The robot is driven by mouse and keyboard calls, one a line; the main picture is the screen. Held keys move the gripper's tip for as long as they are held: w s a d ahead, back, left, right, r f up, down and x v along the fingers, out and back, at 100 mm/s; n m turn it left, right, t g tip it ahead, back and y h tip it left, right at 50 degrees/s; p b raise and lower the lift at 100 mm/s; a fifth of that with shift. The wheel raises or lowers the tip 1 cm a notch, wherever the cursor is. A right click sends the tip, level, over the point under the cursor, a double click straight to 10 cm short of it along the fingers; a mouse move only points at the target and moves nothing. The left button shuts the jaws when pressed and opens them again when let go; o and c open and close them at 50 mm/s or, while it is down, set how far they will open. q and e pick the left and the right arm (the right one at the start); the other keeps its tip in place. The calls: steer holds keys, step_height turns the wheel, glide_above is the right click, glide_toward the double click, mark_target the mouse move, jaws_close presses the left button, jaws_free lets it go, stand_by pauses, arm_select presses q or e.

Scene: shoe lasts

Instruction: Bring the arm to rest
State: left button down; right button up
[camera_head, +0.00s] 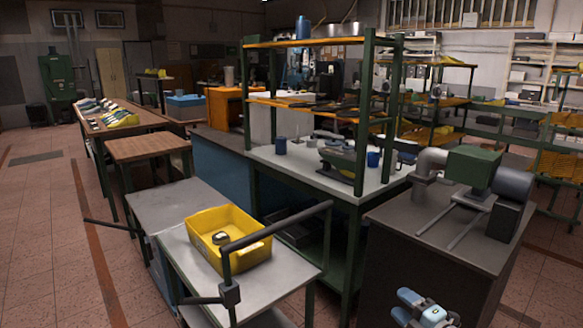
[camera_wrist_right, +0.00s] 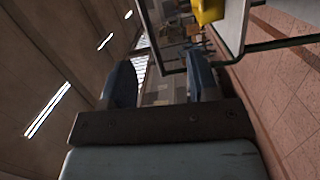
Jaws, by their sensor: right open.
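My right gripper (camera_head: 406,306) shows at the bottom right of the head view, in front of the dark cabinet with the machine. In the right wrist view its two blue-grey fingers (camera_wrist_right: 161,80) stand apart with nothing between them. The gripper is open and empty, and touches nothing that I can see. My left gripper is not in view.
A yellow bin (camera_head: 205,252) holding a small dark round object stands on a grey cart (camera_head: 290,275) with a dark handle. A dark cabinet (camera_head: 385,270) carries a green and grey machine (camera_head: 475,170). A workbench with shelves (camera_head: 340,205) stands behind. Floor at left is open.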

steer(key=s+d+f+m+g+h, duration=0.15)
steer(key=s+f+m, duration=0.35)
steer(key=s, duration=0.7)
steer(key=s+f+m+g+h, duration=0.3)
steer(key=s+f+m, duration=0.2)
steer(key=s, duration=0.6)
steer(key=s+d+f+m+g+h, duration=0.15)
steer(key=s+f+m, duration=0.35)
steer(key=s, duration=0.7)
steer(key=w+a+r+m+t, duration=0.15)
steer(key=a+m, duration=0.35)
steer(key=a, duration=0.7)
arm_select(q)
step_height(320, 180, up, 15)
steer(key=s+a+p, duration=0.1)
steer(key=p, duration=2)
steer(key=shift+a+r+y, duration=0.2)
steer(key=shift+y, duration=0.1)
arm_select(e)
step_height(320, 180, up, 16)
steer(key=d, duration=0.1)
steer(key=shift+s+d+f, duration=0.15)
steer(key=shift+s+d, duration=0.05)
steer(key=shift+s, duration=0.05)
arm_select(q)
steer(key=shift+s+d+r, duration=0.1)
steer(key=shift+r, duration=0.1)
